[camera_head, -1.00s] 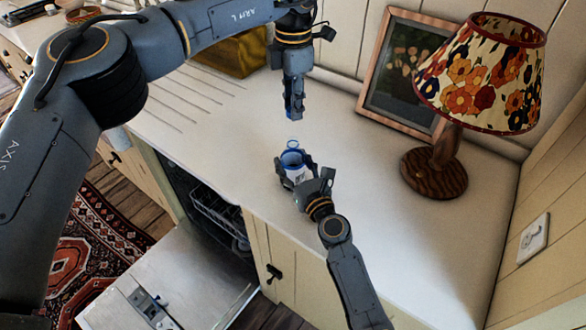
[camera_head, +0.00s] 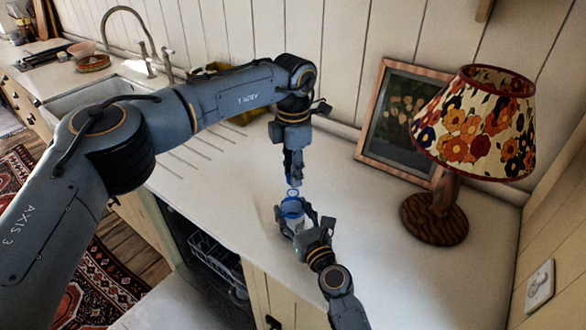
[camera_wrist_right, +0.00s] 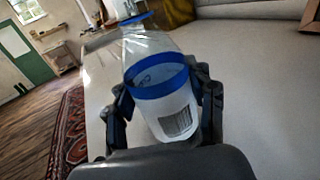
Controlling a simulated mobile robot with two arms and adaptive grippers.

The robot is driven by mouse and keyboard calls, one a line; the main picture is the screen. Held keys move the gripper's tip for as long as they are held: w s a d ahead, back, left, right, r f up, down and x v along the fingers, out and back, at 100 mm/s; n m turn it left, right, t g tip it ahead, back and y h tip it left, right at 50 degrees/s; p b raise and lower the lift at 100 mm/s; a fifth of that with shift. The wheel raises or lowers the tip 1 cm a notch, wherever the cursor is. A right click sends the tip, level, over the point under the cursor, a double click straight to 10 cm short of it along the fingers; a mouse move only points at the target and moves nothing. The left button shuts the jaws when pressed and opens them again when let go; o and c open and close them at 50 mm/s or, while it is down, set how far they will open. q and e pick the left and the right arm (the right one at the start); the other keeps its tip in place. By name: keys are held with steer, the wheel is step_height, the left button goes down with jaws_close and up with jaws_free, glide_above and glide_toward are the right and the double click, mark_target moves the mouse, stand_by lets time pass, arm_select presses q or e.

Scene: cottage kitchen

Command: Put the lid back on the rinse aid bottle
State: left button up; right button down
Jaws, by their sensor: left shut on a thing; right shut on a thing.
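The rinse aid bottle (camera_head: 294,215) has a blue band round its body and a small blue ring at its top, and stands about upright over the worktop. My right gripper (camera_head: 305,226) is shut around its body from the front. In the right wrist view the bottle (camera_wrist_right: 165,105) sits between both fingers, with a white lower part, a label and a clear upper part. My left gripper (camera_head: 294,178) points down just above the bottle's top. It is shut on the blue lid, which its fingers mostly hide. I cannot tell whether lid and bottle touch.
A lamp with a flowered shade (camera_head: 475,125) and a framed picture (camera_head: 400,118) stand to the right on the pale worktop (camera_head: 390,260). An open dishwasher (camera_head: 215,265) is below the front edge. A sink with a tap (camera_head: 140,50) lies at the back left.

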arm_select(q)
steer(key=shift+f, duration=0.9)
steer(key=shift+f, duration=0.6)
